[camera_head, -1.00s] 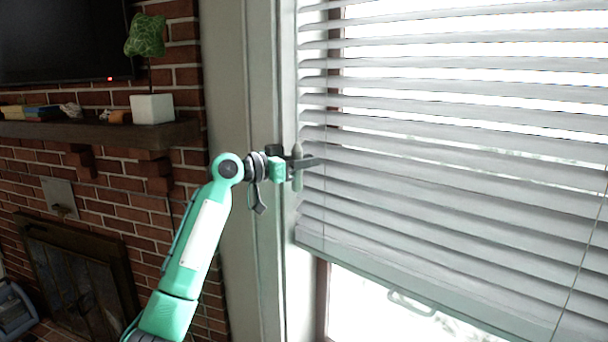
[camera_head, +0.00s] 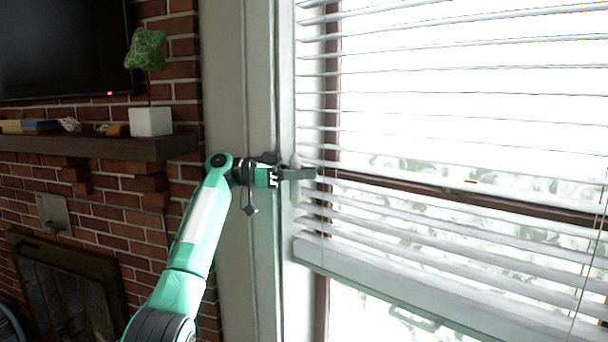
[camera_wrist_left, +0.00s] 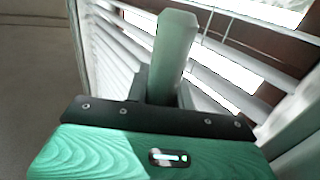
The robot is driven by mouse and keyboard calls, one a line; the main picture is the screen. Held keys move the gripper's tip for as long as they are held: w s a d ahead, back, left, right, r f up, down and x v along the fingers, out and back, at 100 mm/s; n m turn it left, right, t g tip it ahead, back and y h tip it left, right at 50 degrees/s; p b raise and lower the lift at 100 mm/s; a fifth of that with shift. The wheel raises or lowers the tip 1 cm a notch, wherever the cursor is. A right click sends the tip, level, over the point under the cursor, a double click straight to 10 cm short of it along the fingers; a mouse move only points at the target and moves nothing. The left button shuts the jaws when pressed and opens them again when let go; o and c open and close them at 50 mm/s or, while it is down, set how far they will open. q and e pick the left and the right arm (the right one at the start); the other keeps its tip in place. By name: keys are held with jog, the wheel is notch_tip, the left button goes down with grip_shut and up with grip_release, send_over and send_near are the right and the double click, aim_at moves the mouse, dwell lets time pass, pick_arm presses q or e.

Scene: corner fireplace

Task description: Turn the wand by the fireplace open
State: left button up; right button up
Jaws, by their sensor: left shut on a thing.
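The wand (camera_head: 295,191) is a pale grey-green rod hanging at the left edge of the blind (camera_head: 440,185). My left gripper (camera_head: 296,174) is shut on the wand near its lower end. In the left wrist view the wand (camera_wrist_left: 174,50) rises as a thick faceted rod between the dark fingers of the left gripper (camera_wrist_left: 160,92). The blind's slats are tilted nearly flat, with bright gaps between them showing the window frame and the outside. My right gripper is not in view.
A brick fireplace (camera_head: 60,285) with a wooden mantel (camera_head: 90,148) stands at the left. A white planter (camera_head: 151,121) sits on the mantel. A dark screen (camera_head: 60,50) hangs above. Pale trim runs between the bricks and the window.

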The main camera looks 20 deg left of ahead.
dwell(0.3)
pick_arm(q)
jog(key=o, duration=1)
jog(key=shift+s+a+f+b, duration=0.1)
jog(key=shift+a+f+b, duration=0.05)
jog(key=shift+a+b, duration=0.25)
jog(key=shift+b+v, duration=2.2)
jog(key=shift+v, duration=4.3)
